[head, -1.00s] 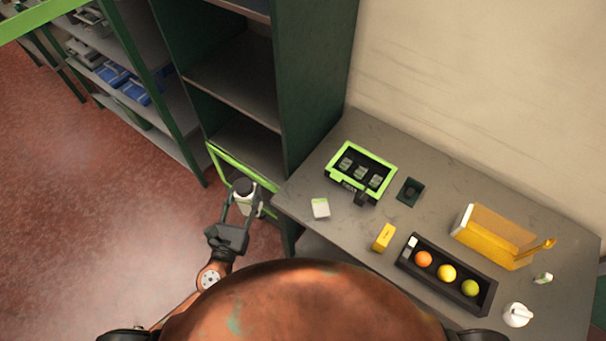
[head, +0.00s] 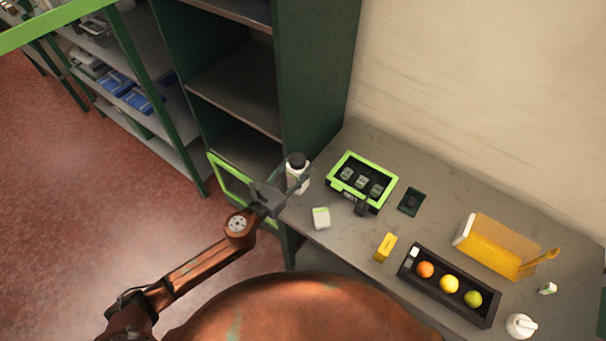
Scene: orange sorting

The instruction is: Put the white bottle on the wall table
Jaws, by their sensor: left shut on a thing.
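The white bottle (head: 294,178) with a dark cap is held upright in my left gripper (head: 291,184), which is shut on it. The bottle is at the left end of the wall table (head: 335,244), over or just beside its edge. I cannot tell whether its base touches the table top. The wall table is grey and stands against the pale wall. My right gripper is not in view.
Near the bottle are a green-rimmed black case (head: 361,182) and a small white box (head: 321,218). A yellow box (head: 385,247), a black tray (head: 417,278) with fruit, and a yellow container (head: 495,246) stand further right. A dark green shelf (head: 315,95) rises behind the bottle.

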